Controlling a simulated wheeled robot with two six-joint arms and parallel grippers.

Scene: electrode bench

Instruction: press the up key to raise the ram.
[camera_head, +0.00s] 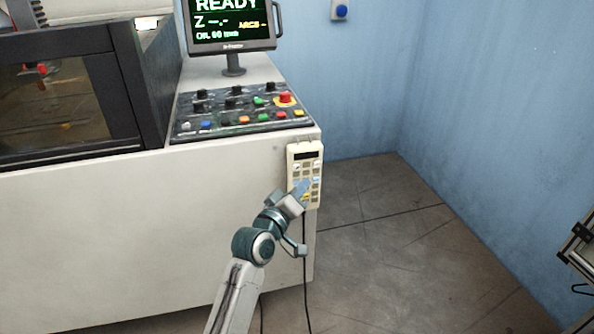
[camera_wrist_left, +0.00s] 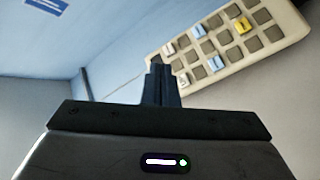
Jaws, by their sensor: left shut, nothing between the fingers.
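The beige key pendant (camera_head: 291,160) hangs at the right front edge of the white machine cabinet. It has a dark display at its top and rows of small keys, most grey, a few pale blue and one yellow. In the left wrist view the pendant (camera_wrist_left: 284,44) is tilted at the upper right; I cannot read which key is the up key. My left gripper (camera_head: 302,190) is shut and empty in front of the pendant's lower keys, hiding some. Its fingertips (camera_wrist_left: 158,68) show beside the pendant's end; contact cannot be told. My right gripper is not in view.
A sloped control panel (camera_head: 216,131) with coloured buttons and a red emergency knob (camera_head: 286,97) tops the cabinet. A monitor (camera_head: 233,27) reading READY stands behind it. A dark cable (camera_head: 305,270) hangs below the pendant. Grey floor (camera_head: 400,260) is open to the right.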

